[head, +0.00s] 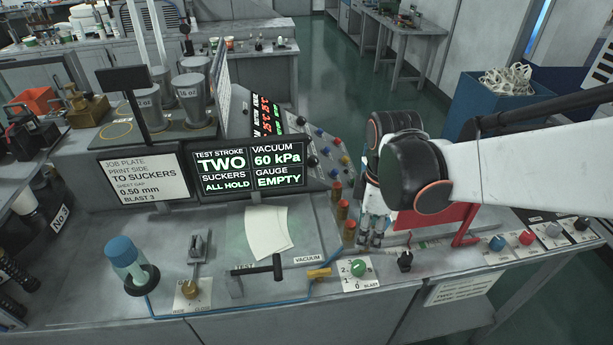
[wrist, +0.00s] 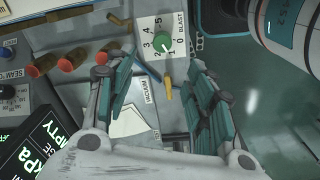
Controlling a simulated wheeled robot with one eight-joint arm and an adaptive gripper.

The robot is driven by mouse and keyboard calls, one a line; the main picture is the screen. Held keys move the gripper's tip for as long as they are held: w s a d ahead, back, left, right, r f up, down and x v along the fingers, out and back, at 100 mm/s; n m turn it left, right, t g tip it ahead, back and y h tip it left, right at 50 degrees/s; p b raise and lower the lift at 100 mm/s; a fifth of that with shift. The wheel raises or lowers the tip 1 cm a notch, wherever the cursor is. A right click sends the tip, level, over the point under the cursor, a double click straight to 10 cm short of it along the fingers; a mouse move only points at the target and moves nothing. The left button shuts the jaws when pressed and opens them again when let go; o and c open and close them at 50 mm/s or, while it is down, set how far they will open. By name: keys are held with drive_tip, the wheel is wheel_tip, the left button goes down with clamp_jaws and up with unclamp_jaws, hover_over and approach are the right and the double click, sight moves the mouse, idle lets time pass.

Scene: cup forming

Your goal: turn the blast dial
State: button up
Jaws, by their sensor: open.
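The blast dial is a green knob (head: 359,268) on a white numbered plate marked BLAST, at the front of the bench in the head view. In the wrist view the green knob (wrist: 162,43) lies ahead, between and beyond my fingertips, with a pale pointer mark toward the low numbers; its exact setting is hard to read. My gripper (head: 374,228) hangs above the bench, behind and slightly right of the dial. In the wrist view my gripper (wrist: 162,78) is open, its fingers wide apart and empty, not touching the knob. The job card (head: 145,178) reads BLAST 3.
A yellow lever (head: 319,273) lies just left of the dial and a black knob (head: 405,261) right of it. Orange-topped posts (head: 342,210) stand behind the dial. A black T-handle (head: 262,270) is further left. A screen (head: 250,165) shows 60 kPa and EMPTY.

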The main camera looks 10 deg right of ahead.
sight(359, 264)
drive_tip(key=shift+n, duration=0.5)
drive_tip(key=f+b, duration=0.2)
drive_tip(key=f, duration=0.5)
drive_tip(key=f+b, duration=0.1)
drive_tip(key=f, duration=0.6)
drive_tip(key=shift+w+a+b, duration=0.1)
drive_tip(key=shift+a+b, duration=0.1)
drive_tip(key=shift+b, duration=0.2)
drive_tip(key=c, duration=1.1)
